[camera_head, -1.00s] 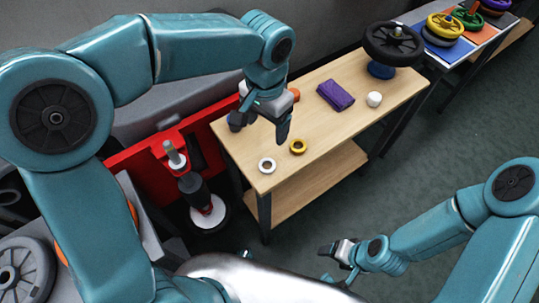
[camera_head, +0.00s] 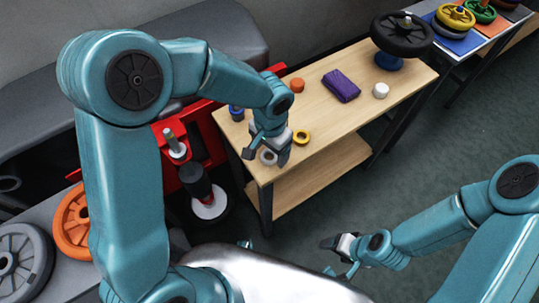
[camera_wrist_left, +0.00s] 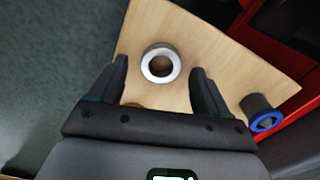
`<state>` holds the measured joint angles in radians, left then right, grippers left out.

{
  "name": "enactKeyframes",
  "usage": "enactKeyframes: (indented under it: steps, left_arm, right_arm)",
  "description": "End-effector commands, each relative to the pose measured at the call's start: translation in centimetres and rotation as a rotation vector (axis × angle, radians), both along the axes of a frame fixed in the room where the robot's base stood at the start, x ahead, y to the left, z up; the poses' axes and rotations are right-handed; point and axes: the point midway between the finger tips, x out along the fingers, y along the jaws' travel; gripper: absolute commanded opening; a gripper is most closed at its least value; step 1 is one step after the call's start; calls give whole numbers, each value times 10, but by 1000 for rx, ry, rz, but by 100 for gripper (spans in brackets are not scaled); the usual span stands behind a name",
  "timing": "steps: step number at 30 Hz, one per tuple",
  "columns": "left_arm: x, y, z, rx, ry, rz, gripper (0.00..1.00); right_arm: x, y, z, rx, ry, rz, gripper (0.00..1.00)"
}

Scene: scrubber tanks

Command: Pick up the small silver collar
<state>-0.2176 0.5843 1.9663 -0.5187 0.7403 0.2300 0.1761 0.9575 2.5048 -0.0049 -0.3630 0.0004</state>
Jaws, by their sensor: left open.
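The small silver collar (camera_head: 265,161) lies flat near the front left corner of the wooden table, partly covered by my left gripper in the head view. My left gripper (camera_head: 267,157) is open above the collar, with nothing held. In the left wrist view the collar (camera_wrist_left: 147,68) is a silver ring, a little ahead of and between the spread fingertips of the left gripper (camera_wrist_left: 158,65), untouched. My right gripper (camera_head: 331,257) hangs low, away from the table; its jaw opening is too small to make out.
A yellow ring (camera_head: 302,142) lies just right of the collar. An orange piece (camera_head: 297,85), purple cloth (camera_head: 341,87), white piece (camera_head: 381,90) and black wheel (camera_head: 399,45) are farther back. A blue-rimmed dark cylinder (camera_wrist_left: 260,112) sits at the table's left edge. Red frame (camera_head: 212,140) stands left.

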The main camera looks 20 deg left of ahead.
Motion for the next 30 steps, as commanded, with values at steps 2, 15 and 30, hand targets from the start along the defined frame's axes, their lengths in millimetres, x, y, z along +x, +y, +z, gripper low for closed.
enactKeyframes:
  steps: [2,15,30]
  left_arm:
    - [0,0,-8,0,1,-1,77]
    - [1,0,-9,0,-1,-1,15]
    - [2,0,11,-1,-6,0,13]
  right_arm:
    - [0,0,-1,0,0,0,70]
    - [0,0,-1,0,0,0,70]
    - [0,0,2,0,0,0,70]
